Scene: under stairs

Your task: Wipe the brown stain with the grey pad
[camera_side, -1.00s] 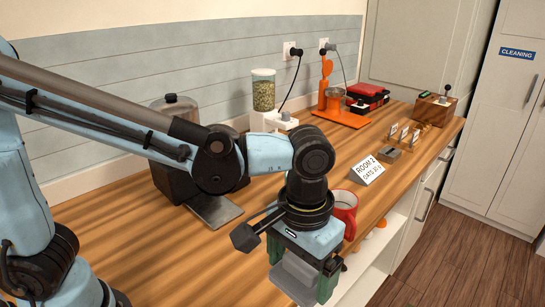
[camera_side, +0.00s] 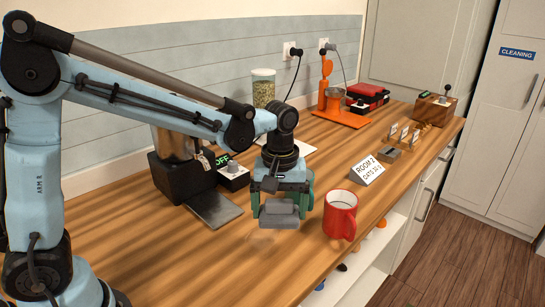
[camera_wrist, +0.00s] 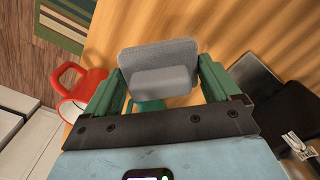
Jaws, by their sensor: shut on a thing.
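My gripper (camera_side: 281,200) has green fingers and is shut on the grey pad (camera_side: 279,215). The pad hangs below the fingers, over the wooden worktop just left of the red mug. In the wrist view the pad (camera_wrist: 157,62) sits between the two green fingers (camera_wrist: 155,88). A faint brownish smudge (camera_side: 262,239), which looks like the stain, shows on the worktop just in front of and below the pad. The pad appears slightly above the wood; I cannot tell whether it touches. The stain is not seen in the wrist view.
The red mug (camera_side: 340,214) stands close right of my gripper, near the front edge. A dark appliance with a grey plate (camera_side: 214,208) stands on the left. The worktop (camera_side: 190,260) is clear at front left.

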